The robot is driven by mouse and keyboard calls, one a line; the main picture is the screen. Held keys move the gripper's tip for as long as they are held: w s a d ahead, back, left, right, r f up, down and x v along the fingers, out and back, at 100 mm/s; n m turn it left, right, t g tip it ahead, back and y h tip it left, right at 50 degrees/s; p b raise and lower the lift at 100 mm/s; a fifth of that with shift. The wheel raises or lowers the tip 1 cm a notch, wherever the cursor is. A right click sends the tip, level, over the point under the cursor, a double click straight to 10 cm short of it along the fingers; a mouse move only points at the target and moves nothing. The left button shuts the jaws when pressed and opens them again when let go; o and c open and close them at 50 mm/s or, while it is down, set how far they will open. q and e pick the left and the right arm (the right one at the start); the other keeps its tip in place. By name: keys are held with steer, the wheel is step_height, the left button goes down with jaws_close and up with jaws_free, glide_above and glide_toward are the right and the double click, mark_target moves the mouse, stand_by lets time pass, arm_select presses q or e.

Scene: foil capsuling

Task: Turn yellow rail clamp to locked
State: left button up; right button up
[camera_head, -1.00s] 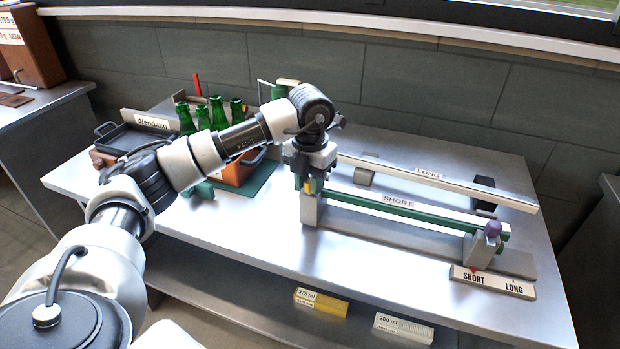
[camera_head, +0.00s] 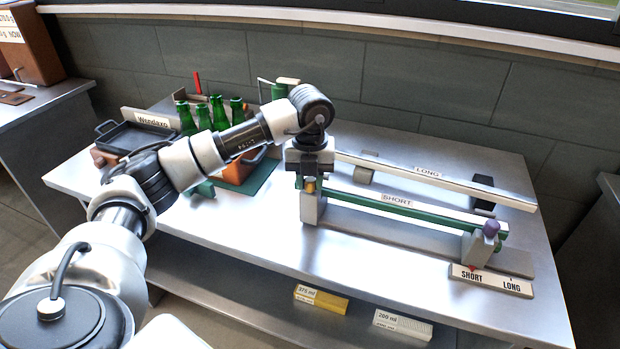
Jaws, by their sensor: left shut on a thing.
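The yellow rail clamp (camera_head: 311,187) is a small yellow piece at the left end of the green rail marked SHORT (camera_head: 430,214). Most of it is hidden by my left gripper (camera_head: 309,182). My left gripper points down over the clamp and is shut on it. I cannot read the clamp's turn position from here. A purple knob (camera_head: 491,228) sits at the right end of the same rail. My right gripper is not in view.
A pale rail marked LONG (camera_head: 460,186) lies behind the green one. A SHORT/LONG plate (camera_head: 490,280) is at the front right. The table's front left is clear.

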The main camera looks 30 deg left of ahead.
mark_target(310, 179)
arm_select(q)
steer(key=shift+r, duration=0.15)
steer(key=o, duration=0.9)
step_height(310, 179, up, 11)
steer(key=shift+f, duration=0.15)
steer(key=shift+f, duration=0.1)
stand_by(0.4)
